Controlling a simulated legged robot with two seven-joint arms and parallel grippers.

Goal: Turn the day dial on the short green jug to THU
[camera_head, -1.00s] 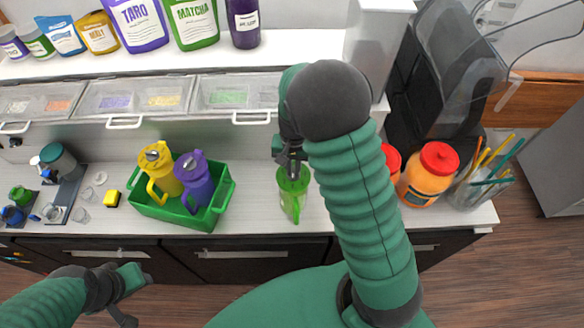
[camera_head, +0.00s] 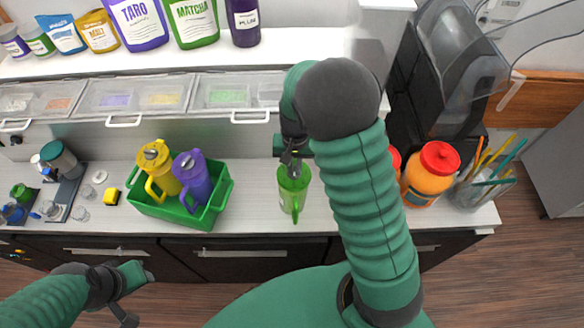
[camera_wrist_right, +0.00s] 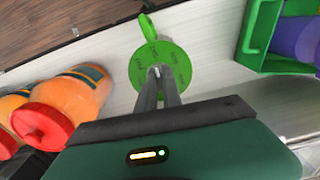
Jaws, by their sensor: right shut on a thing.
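The short green jug (camera_head: 292,196) stands upright on the counter right of the green crate, its handle toward the counter's front edge. In the right wrist view its round green lid (camera_wrist_right: 170,68) shows small day markings that are too blurred to read. My right gripper (camera_head: 291,172) is above the jug, pointing down. In the right wrist view its fingers (camera_wrist_right: 157,80) are close together on the small dial knob at the lid's middle. The fingers hide most of the knob. My left gripper (camera_head: 130,285) is off the counter at the lower left; its jaw opening is unclear.
A green crate (camera_head: 168,212) holds a yellow jug (camera_head: 158,172) and a purple jug (camera_head: 195,182). An orange jar (camera_head: 428,178) with a red lid stands right of my right arm. Lidded ingredient bins (camera_head: 225,95) line the back. Bare counter lies on both sides of the green jug.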

